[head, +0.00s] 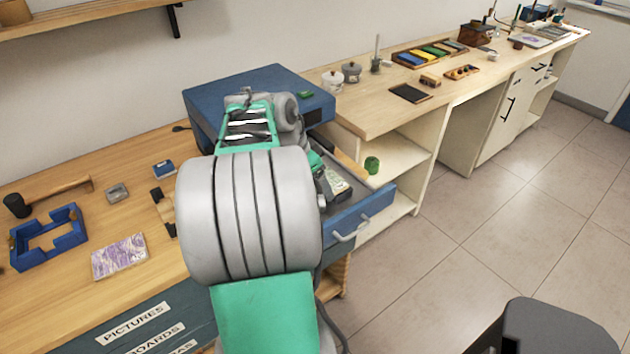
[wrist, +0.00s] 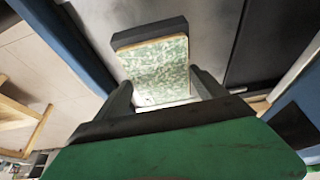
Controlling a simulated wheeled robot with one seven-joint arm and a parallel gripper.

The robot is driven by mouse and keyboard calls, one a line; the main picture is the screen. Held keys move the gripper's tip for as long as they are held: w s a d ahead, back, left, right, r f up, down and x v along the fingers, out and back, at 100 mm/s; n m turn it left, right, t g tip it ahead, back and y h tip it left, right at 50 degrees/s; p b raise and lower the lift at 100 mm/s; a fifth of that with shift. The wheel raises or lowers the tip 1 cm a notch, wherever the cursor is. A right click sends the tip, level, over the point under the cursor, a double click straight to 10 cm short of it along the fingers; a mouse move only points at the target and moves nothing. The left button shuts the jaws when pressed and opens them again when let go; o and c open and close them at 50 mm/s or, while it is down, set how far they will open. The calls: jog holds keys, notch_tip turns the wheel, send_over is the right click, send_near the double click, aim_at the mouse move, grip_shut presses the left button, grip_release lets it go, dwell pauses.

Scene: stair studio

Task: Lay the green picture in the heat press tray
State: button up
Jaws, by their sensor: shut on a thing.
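The green picture (wrist: 160,65), a pale green mottled panel, sits between the fingers of my gripper (wrist: 163,88) in the wrist view. My gripper is shut on its near part. The picture also shows in the head view (head: 337,184), partly hidden by my arm. The heat press tray (head: 350,205) is a pulled-out grey drawer with a blue front and handle. Its grey floor (wrist: 215,35) lies under the picture in the wrist view. A dark bar (wrist: 150,32) lies along the picture's far edge. I cannot tell whether the picture touches the tray floor.
The blue heat press (head: 255,85) stands behind my arm. A purple picture (head: 119,257), a blue frame-like jig (head: 48,238) and a mallet (head: 45,198) lie on the left bench. Open shelves stand right of the tray, with a green object (head: 372,165).

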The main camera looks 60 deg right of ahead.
jog(key=shift+f, duration=0.25)
jog(key=o, duration=1.3)
jog(key=shift+r, duration=0.15)
jog(key=shift+r+p, duration=2.8)
jog(key=shift+r, duration=1.1)
